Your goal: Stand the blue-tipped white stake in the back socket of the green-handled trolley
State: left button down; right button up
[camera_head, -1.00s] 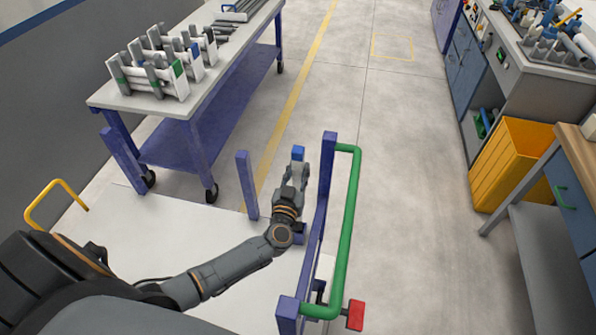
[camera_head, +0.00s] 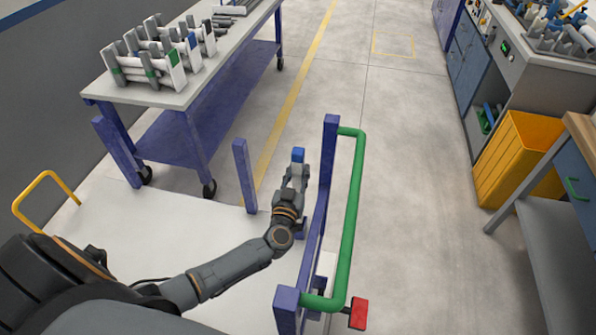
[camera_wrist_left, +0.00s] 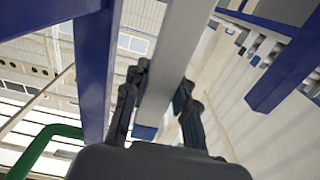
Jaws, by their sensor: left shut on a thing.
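The trolley stands in the lower middle of the head view, with a green handle (camera_head: 349,220) on its right side and blue corner posts (camera_head: 245,176). My left gripper (camera_head: 298,170) is shut on the white stake, between the two far posts in the picture. The stake's blue tip (camera_head: 298,155) sticks out above the fingers; the fingers hide most of the rest. In the left wrist view the pale stake (camera_wrist_left: 180,50) runs between the fingers, with blue posts on both sides. The stake's lower end and the socket are hidden, so I cannot tell whether it is seated. My right gripper is not in view.
A blue-legged table (camera_head: 180,97) at the upper left bears racks of pipes. A yellow bin (camera_head: 515,160) and workbenches stand at the right. A red block (camera_head: 358,313) is at the trolley's near corner. The floor between is clear.

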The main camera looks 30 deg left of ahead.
pick_arm(q)
jog(key=shift+f+b, duration=2)
jog(key=shift+f, duration=1.1)
jog(key=c, duration=1)
grip_release()
send_near(298, 187)
jog(key=shift+s+a+f, duration=0.1)
jog(key=shift+s+f, duration=0.2)
jog(key=shift+f, duration=0.55)
